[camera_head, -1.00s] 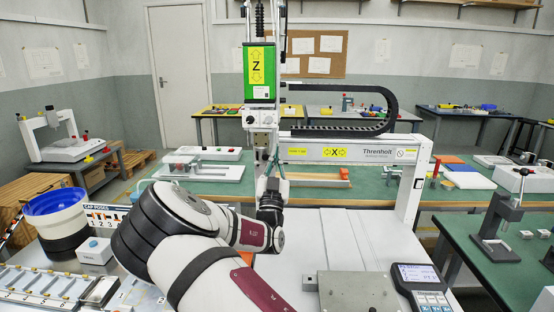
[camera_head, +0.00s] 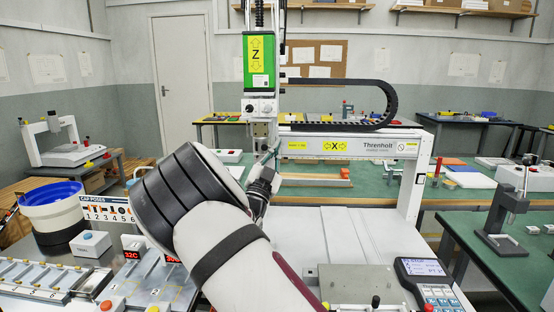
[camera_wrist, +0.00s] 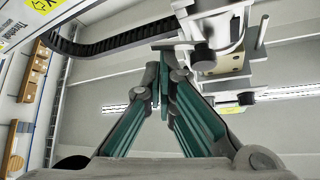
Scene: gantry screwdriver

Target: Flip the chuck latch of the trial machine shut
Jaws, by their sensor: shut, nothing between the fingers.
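The trial machine's gantry (camera_head: 355,146) spans the picture, with its green Z head (camera_head: 259,60) above the beam. The lower spindle and chuck part (camera_head: 262,108) hangs below that head. I cannot tell for certain which piece is the latch. My gripper (camera_wrist: 164,62) is shut and empty, its teal fingers pointing at the head's left lower side, close to the knob. Whether they touch is unclear. In the head view my arm partly hides it.
A handheld control pendant (camera_head: 425,275) and a metal block (camera_head: 362,286) are at front right. A blue-rimmed bowl (camera_head: 52,196) and a parts rack (camera_head: 40,285) are at left. A black cable chain (camera_head: 340,122) loops above the beam. The white bed right of my arm is mostly clear.

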